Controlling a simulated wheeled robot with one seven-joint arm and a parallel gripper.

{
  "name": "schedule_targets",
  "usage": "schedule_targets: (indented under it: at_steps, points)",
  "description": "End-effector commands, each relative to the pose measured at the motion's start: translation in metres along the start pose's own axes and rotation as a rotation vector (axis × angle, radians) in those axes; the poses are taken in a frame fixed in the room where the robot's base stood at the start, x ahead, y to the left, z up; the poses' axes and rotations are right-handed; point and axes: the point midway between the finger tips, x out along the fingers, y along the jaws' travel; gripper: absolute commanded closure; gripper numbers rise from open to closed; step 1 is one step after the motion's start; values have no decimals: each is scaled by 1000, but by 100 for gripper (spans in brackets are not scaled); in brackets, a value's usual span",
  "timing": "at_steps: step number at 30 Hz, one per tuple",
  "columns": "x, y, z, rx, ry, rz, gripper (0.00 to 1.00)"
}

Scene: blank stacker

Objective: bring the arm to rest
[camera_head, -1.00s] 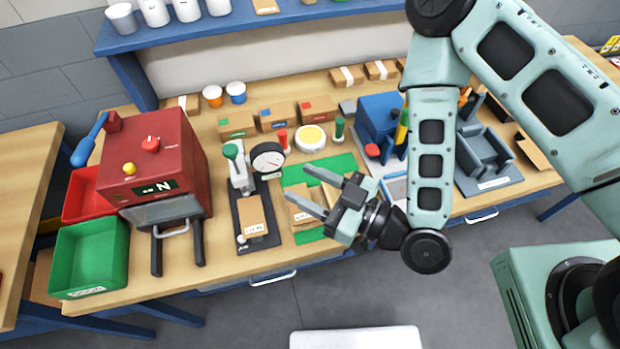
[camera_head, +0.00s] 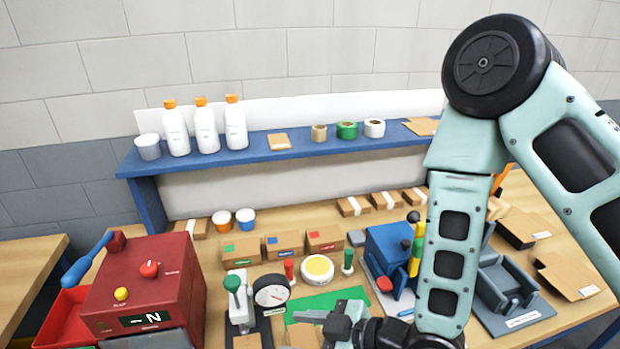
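My gripper (camera_head: 330,322) is at the bottom edge of the head view, over the front part of the wooden bench. Its fingers point left, and their lower part is cut off by the frame edge. I cannot tell the gap between the fingers from this angle. My arm comes in from the upper right, bends at a high elbow and drops down to the wrist. Behind the gripper lies a green mat (camera_head: 352,294) on the bench, with a brown blank (camera_head: 303,336) partly seen at the frame's bottom.
A red machine (camera_head: 150,275) stands at the left, beside a dial gauge stand (camera_head: 271,291). A blue device (camera_head: 388,250) and a grey fixture (camera_head: 500,283) flank my forearm. A blue shelf (camera_head: 270,150) holding bottles and tape rolls runs along the back.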

Motion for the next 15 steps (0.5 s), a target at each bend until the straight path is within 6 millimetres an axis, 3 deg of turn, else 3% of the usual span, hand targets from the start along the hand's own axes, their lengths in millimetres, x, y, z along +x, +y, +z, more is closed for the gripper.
schedule_targets:
  at_steps: [2, 7, 15]
  points:
    - [4, 8, 12, -16, -112, -8, 53]
    - [-12, 22, 28, 25, -375, 13, 53]
    - [-74, 25, 40, 209, -746, 123, 53]
